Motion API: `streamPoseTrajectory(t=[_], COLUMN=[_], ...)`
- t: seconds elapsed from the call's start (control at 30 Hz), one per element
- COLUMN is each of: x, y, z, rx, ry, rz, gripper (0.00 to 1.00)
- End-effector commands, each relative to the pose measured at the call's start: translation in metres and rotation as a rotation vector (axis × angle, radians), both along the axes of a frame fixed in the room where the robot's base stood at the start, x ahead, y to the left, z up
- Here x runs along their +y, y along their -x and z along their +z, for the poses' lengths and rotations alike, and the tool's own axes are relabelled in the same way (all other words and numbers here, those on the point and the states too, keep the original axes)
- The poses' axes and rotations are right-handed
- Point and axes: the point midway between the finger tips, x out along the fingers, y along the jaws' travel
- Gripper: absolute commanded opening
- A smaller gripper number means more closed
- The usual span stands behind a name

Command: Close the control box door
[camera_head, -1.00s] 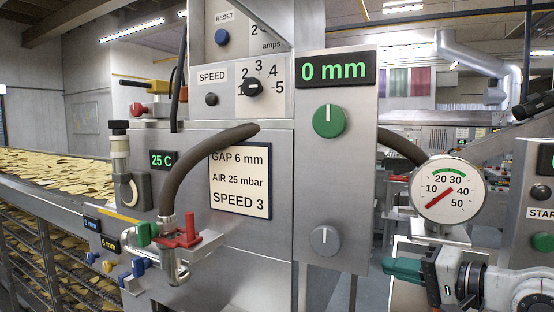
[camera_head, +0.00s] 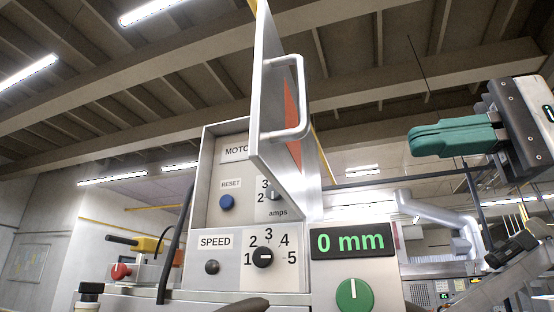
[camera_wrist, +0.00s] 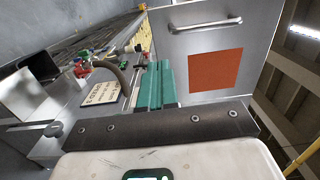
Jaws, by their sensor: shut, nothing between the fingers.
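The control box (camera_head: 209,170) stands in the middle of the head view, with its front panel, MOTOR and RESET labels and blue button in sight. Its grey door (camera_head: 267,88) stands open, swung out toward the camera and hinged on the right side. In the wrist view the door (camera_wrist: 180,55) fills the upper middle, with the handle (camera_wrist: 205,24) and orange square (camera_wrist: 214,71). My gripper (camera_head: 412,139) is shut and empty, right of the door and apart from it; its green fingers show in the wrist view (camera_wrist: 155,65).
Below the box are a SPEED dial (camera_head: 263,257) and a 0 mm display (camera_head: 353,241) with a green knob (camera_head: 354,295). A black cable (camera_head: 176,240) runs down the left side. The space between door and gripper looks clear in the head view.

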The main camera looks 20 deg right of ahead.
Motion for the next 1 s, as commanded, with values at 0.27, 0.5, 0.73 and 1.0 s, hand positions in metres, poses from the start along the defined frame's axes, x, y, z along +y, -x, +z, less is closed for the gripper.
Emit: streamPoseTrajectory(t=[0.27, 0.5, 0.73, 1.0], x=[0.021, 0.055, 0.087, 0.109], y=[-0.008, -0.038, -0.066, -0.085], z=[0.004, 0.004, 0.004, 0.003], rx=[0.023, 0.020, 0.020, 0.018], ry=[0.003, 0.005, 0.004, 0.003], rz=[0.008, 0.009, 0.008, 0.008], gripper=[0.00, 0.00, 0.00, 0.00])
